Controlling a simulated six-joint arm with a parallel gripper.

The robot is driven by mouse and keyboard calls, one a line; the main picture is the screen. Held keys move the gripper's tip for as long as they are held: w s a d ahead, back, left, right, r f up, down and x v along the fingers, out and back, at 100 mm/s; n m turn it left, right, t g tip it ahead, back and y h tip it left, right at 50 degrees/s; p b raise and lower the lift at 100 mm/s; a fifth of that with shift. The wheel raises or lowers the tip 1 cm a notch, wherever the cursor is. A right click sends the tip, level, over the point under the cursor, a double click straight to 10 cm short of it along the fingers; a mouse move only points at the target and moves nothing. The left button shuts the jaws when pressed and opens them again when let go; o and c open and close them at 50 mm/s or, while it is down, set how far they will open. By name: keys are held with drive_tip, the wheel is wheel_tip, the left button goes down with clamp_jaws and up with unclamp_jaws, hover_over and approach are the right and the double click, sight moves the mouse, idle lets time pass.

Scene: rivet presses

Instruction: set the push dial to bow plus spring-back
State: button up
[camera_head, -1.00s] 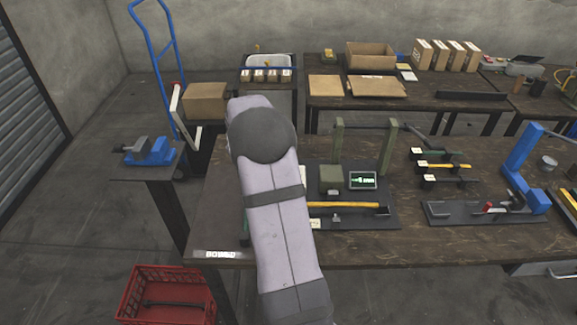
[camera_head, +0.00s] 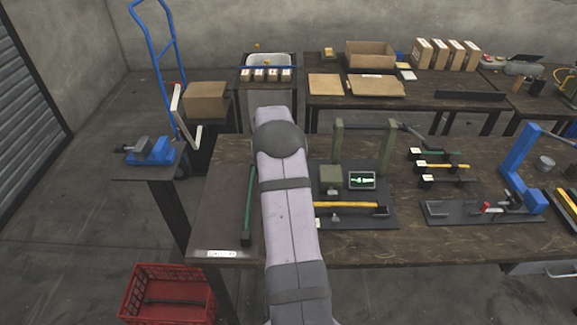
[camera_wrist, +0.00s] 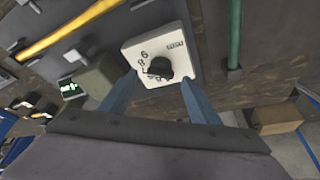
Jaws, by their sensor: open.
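The push dial (camera_wrist: 158,67) is a black knob on a white square plate with numbers around it, seen in the wrist view. I cannot read clearly where it points. My gripper (camera_wrist: 158,80) is open, with its two blue-grey fingers on either side of the knob in the picture. I cannot tell whether they touch it. In the head view, my arm hides the dial and my gripper. A small screen with a green trace (camera_head: 362,180) stands on the dark fixture plate (camera_head: 375,219). It also shows in the wrist view (camera_wrist: 70,88).
A yellow bar (camera_head: 345,205) lies along the fixture, beside an olive block (camera_head: 330,179). A green rod (camera_head: 248,205) lies left of my arm. A blue press (camera_head: 522,165) stands at the right. The bench's left front corner has clear space around a white label (camera_head: 222,253).

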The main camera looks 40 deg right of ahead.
drive_tip(key=shift+p+x, duration=0.35)
drive_tip(key=shift+x, duration=1.05)
drive_tip(key=c, duration=1.1)
drive_tip(key=shift+o, duration=0.2)
drive_tip(key=shift+n, duration=0.4)
drive_tip(key=shift+s+d+n+t, duration=0.15)
drive_tip(key=shift+n+t, duration=0.35)
drive_tip(key=shift+n, duration=0.7)
drive_tip(key=shift+n+t+y, duration=0.4)
drive_tip(key=shift+n+y, duration=0.1)
drive_tip(key=shift+n, duration=0.8)
